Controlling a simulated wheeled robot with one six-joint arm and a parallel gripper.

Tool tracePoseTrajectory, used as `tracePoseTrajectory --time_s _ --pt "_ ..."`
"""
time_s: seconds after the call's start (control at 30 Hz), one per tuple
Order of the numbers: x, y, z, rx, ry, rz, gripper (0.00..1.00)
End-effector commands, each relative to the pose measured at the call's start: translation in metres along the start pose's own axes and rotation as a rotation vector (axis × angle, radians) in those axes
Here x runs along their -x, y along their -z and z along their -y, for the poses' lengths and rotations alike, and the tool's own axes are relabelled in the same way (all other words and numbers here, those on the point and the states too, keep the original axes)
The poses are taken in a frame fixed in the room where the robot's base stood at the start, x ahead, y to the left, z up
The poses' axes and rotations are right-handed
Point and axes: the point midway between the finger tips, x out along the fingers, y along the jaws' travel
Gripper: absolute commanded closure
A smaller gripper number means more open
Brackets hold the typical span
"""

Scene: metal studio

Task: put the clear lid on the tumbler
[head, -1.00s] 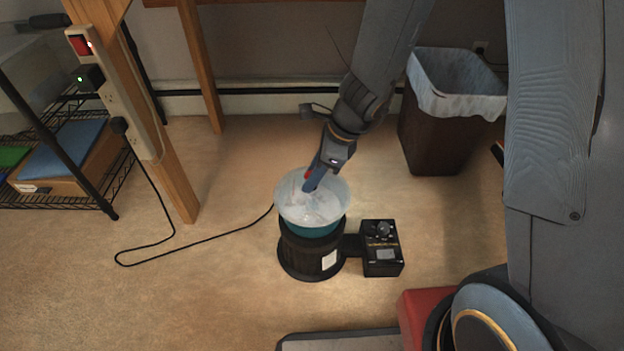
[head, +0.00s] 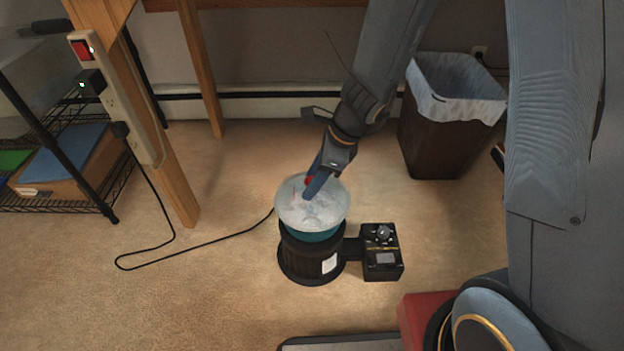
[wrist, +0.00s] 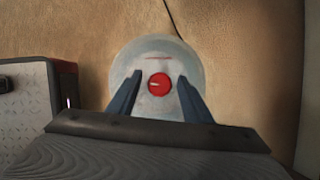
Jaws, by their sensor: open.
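The clear lid (head: 324,213) is a frosted, see-through disc with a red knob at its middle; it also shows in the wrist view (wrist: 123,64). It is over the teal bowl top of the tumbler (head: 306,257), a black round machine on the floor. Whether the lid's rim is fully seated is hard to tell. My gripper (head: 310,190) points down at the lid's middle. In the wrist view its two blue fingers (wrist: 160,77) stand apart, one on each side of the red knob (wrist: 159,85), with gaps showing.
A black control box (head: 381,252) joins the tumbler's right side. A black cord (head: 200,238) runs across the floor to a power strip on a wooden leg. A lined waste bin (head: 440,130) stands behind right, a wire shelf (head: 100,190) at left.

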Motion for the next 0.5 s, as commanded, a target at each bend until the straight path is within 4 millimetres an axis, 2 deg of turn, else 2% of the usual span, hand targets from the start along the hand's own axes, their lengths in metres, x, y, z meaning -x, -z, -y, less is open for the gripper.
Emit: tracePoseTrajectory --time_s 0.5 --pt "0.087 -0.002 0.0 0.0 0.003 0.001 0.54"
